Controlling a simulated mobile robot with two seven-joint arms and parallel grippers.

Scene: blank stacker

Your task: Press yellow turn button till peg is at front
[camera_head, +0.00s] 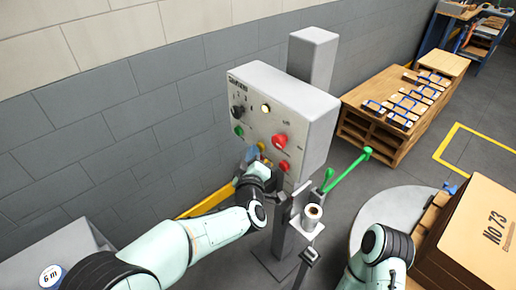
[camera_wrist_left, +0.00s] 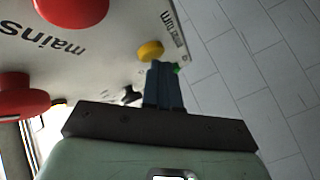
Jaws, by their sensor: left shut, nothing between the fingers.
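The yellow turn button (camera_head: 261,147) is on the front of a grey control box (camera_head: 310,105). In the left wrist view, the yellow button (camera_wrist_left: 150,51) sits beside the printed word "turn". My left gripper (camera_head: 251,154) is shut and empty, in front of the panel close to the button. In the left wrist view, its fingertips (camera_wrist_left: 163,66) are right at the button's edge; I cannot tell whether they touch it. I cannot make out the peg for certain. My right arm shows at lower right, but its gripper is not visible.
Red buttons (camera_head: 280,140) and a green button (camera_head: 239,131) are near on the panel. A cardboard box (camera_head: 480,235) and loaded pallets (camera_head: 385,130) are further right.

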